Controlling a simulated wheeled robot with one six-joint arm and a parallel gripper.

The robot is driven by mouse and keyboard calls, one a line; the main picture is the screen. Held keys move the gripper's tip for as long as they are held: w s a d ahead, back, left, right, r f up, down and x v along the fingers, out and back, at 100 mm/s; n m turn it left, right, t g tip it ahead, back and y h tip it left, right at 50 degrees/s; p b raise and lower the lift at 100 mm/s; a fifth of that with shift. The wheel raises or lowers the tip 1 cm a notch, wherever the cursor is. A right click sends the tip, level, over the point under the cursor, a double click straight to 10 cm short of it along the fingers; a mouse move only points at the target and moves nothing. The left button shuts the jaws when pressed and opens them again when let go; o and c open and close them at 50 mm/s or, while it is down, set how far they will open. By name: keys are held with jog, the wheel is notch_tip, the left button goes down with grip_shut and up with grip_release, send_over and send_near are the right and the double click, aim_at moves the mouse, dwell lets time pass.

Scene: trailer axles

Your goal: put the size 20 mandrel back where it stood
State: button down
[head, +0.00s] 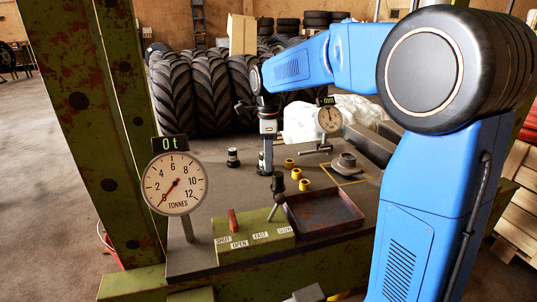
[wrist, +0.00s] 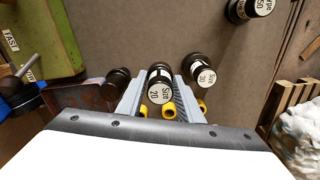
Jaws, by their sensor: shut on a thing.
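The size 20 mandrel (wrist: 160,82), dark with a pale printed end, sits between the two jaws of my gripper (wrist: 159,108) in the wrist view. My gripper is shut on it. In the head view my gripper (head: 267,140) points down over the grey bench, and a dark mandrel shows small below it; I cannot tell whether it touches the bench. Another dark mandrel (wrist: 202,70) stands just right of the jaws, its label hard to read. A mandrel marked 50 (wrist: 250,9) stands farther off at the upper right. The spot where the size 20 stood is not distinguishable.
Several yellow rings (head: 296,173) lie on the bench beside a grey flanged part (head: 346,162). A red tray (head: 325,209) and a green lever box (head: 253,236) are nearer. A tonnes gauge (head: 175,183) stands left, an mm gauge (head: 330,119) behind. Another dark piece (wrist: 115,83) is left of the jaws.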

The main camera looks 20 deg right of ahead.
jog(key=shift+f, duration=1.9)
jog(key=shift+f, duration=0.3)
jog(key=c, duration=1.2)
grip_release()
jog(key=shift+o, duration=0.2)
notch_tip(320, 180, up, 17)
jog(key=shift+r, duration=0.2)
jog(key=s+d+f+n+t, duration=0.1)
jog(key=s+d+f+n, duration=0.15)
jog(key=s+n, duration=0.45)
jog(key=s+d+f+n+t, duration=0.1)
jog(key=s+d+f+n, duration=0.2)
jog(key=s, duration=0.9)
jog(key=s+d+f+n+t, duration=0.1)
jog(key=s+f+n+t, duration=0.1)
jog(key=s+f+n, duration=0.9)
jog(key=s+f, duration=0.1)
jog(key=s, duration=0.2)
jog(key=shift+s+d+f+t, duration=0.15)
jog(key=shift+s+d+t, duration=0.05)
jog(key=shift+t, duration=0.2)
